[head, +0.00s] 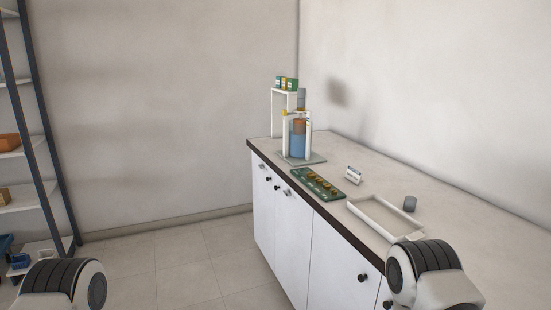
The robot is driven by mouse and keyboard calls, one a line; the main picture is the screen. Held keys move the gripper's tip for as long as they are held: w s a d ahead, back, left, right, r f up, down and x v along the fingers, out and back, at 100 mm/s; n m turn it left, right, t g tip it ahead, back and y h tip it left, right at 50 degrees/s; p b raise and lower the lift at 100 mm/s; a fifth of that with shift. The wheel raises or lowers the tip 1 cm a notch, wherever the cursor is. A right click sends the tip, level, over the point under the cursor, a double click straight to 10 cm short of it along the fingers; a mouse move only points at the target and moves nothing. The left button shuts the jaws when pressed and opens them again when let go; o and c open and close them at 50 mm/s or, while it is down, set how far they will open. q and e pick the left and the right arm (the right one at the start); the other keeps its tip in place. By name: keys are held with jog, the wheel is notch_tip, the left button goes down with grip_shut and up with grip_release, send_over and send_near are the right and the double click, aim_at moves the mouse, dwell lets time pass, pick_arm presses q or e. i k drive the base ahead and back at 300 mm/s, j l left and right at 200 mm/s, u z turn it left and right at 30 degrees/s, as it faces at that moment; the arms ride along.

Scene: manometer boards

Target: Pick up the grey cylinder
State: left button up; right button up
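Another grey cylindrical piece (301,98) sits at the top of a column holding blue and brown layers (298,140), on a stand at the far end of the counter. Parts of my two arms show at the lower left and lower right edges. Neither gripper shows, and both my arms appear apart from the cylinder.
A green board (319,184) with a row of small orange-brown pieces lies near the counter's front edge. A small white sign (353,175) stands behind it. Green and yellow boxes (286,83) sit on a white stand. A shelf rack (35,150) is at left; the floor between is clear.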

aim_at(301, 91)
jog(key=i+j+z, duration=0.2)
jog(key=i, duration=0.35)
jog(key=i+j+z, duration=0.2)
jog(key=i, duration=0.4)
jog(key=i+j+z, duration=0.1)
jog(key=z, duration=0.4)
jog(key=i+j+z, duration=0.15)
jog(key=z, duration=0.3)
jog(key=j+z, duration=0.2)
jog(key=z, duration=0.3)
jog(key=i+j, duration=0.05)
